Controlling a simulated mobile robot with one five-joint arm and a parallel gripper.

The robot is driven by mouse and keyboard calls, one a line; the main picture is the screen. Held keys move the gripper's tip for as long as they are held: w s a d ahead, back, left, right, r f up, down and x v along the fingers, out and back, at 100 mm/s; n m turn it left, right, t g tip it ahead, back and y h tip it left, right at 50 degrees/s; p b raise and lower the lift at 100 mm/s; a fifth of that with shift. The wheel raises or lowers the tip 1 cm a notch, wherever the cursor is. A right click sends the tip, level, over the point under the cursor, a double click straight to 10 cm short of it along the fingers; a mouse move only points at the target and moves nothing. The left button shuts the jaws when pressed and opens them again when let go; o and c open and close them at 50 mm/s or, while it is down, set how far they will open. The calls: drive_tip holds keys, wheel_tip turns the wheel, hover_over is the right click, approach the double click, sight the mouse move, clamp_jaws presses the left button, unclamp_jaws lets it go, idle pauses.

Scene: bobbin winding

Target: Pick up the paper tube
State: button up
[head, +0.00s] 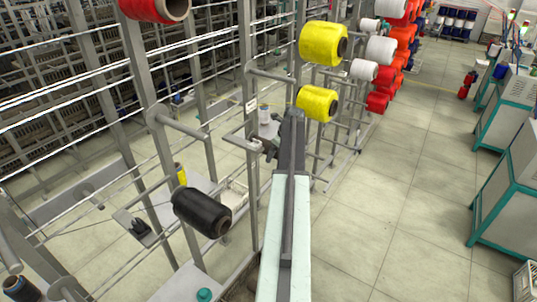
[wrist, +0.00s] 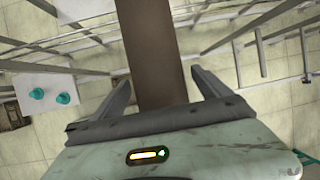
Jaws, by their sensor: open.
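My gripper (wrist: 163,88) is open in the wrist view, with its two dark fingers spread apart. A long, flat-looking brown strip (wrist: 148,45) runs from the top edge down between the fingers. I cannot tell whether it is the paper tube or part of the frame, or whether the fingers touch it. In the head view my gripper (head: 268,148) is a small dark shape beside the rack, beyond my arm. A small pale cylinder (head: 264,113) stands just above it there; I cannot tell if it is a paper tube. No clear paper tube shows in the head view.
A metal rack (head: 250,75) with pegs and rails stands close to my arm. It carries a black bobbin (head: 202,211) and yellow bobbins (head: 323,44). Teal cones (wrist: 36,93) stand on a white shelf (wrist: 45,80). Open floor (head: 400,200) lies right, before grey-teal machines (head: 508,190).

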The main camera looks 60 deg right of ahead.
drive_tip(key=shift+r, duration=0.1)
drive_tip(key=c, duration=1.5)
